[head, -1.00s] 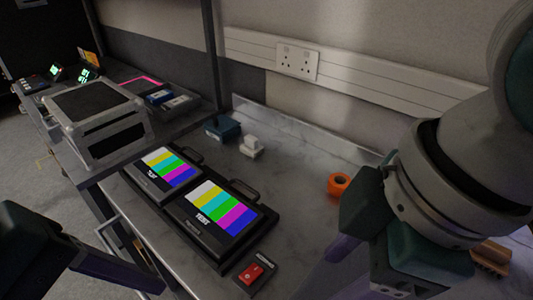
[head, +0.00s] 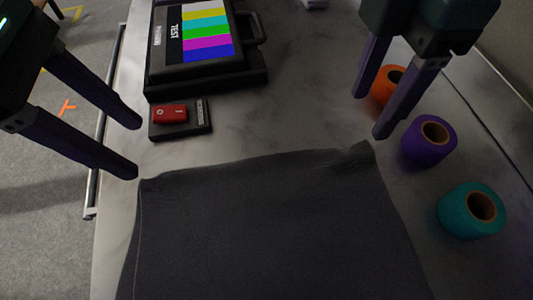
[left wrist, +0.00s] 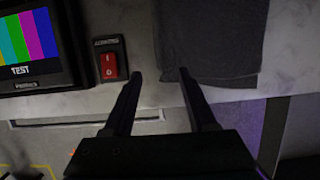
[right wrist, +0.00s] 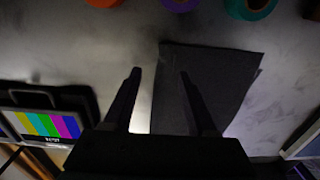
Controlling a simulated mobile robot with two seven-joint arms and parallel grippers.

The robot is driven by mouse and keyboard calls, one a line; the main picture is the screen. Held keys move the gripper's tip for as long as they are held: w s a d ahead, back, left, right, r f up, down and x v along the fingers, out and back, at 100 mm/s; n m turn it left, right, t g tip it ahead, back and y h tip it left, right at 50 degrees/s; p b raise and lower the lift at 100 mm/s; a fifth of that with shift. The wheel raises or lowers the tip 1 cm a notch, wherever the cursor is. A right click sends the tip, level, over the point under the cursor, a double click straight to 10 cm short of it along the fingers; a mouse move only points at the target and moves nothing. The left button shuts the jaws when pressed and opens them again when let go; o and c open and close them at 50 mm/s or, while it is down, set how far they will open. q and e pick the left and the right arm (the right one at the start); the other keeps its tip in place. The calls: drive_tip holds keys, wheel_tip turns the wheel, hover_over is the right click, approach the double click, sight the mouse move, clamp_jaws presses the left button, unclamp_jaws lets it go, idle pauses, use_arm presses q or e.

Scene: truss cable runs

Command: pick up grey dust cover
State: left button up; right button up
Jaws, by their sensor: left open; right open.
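The grey dust cover (head: 265,230) lies on the worktop in the lower middle of the head view, a dark cloth with a slightly raised far edge. It also shows in the left wrist view (left wrist: 215,35) and the right wrist view (right wrist: 205,80). My left gripper (head: 138,150) is open and empty beside the cover's far left corner. My right gripper (head: 370,115) is open and empty above the worktop, near the cover's far right corner. In both wrist views, one fingertip overlaps the cover's edge region; contact cannot be told.
A red switch (head: 170,113) on a black base and a monitor with colour bars (head: 205,35) stand beyond the cover. Orange (head: 388,84), purple (head: 428,140) and teal (head: 470,210) tape rolls stand to the right. A rail (head: 103,130) runs along the worktop's left edge.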

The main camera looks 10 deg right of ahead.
sight(164, 182)
use_arm(q)
wheel_tip(164, 182, down, 6)
drive_tip(key=shift+r, duration=0.15)
use_arm(e)
wheel_tip(164, 182, down, 6)
drive_tip(key=shift+r, duration=0.2)
use_arm(q)
drive_tip(key=shift+f+b, duration=0.7)
use_arm(e)
drive_tip(key=shift+f, duration=0.7)
use_arm(q)
drive_tip(key=shift+f, duration=0.15)
drive_tip(key=shift+c, duration=0.3)
use_arm(e)
drive_tip(key=shift+c, duration=0.3)
use_arm(q)
clamp_jaws()
use_arm(e)
clamp_jaws()
